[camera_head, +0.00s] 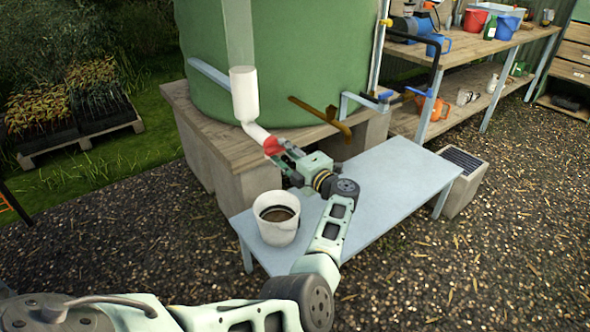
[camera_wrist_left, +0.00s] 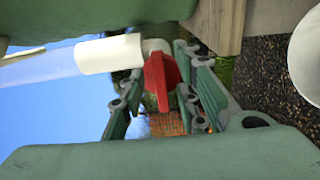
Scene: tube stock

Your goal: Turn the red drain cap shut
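The red drain cap (camera_head: 273,146) sits at the lower end of the white pipe elbow, below the white cylinder (camera_head: 244,92) beside the green tank. In the left wrist view the red cap (camera_wrist_left: 161,79) shows a raised bar and lies between my left fingertips. My left gripper (camera_head: 280,151) is at the cap from the right side, its fingers spread about the cap's width. In the left wrist view the left gripper (camera_wrist_left: 160,85) looks open; whether its fingertips touch the cap is hard to see. My right gripper is not in view.
A white bucket (camera_head: 277,232) with brown contents stands on the grey table (camera_head: 393,172) under my left arm. A brass tap (camera_head: 333,121) sticks out right of the cap. The green tank (camera_head: 300,60) rests on a wooden platform (camera_head: 190,115). The gravel at right is mostly free.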

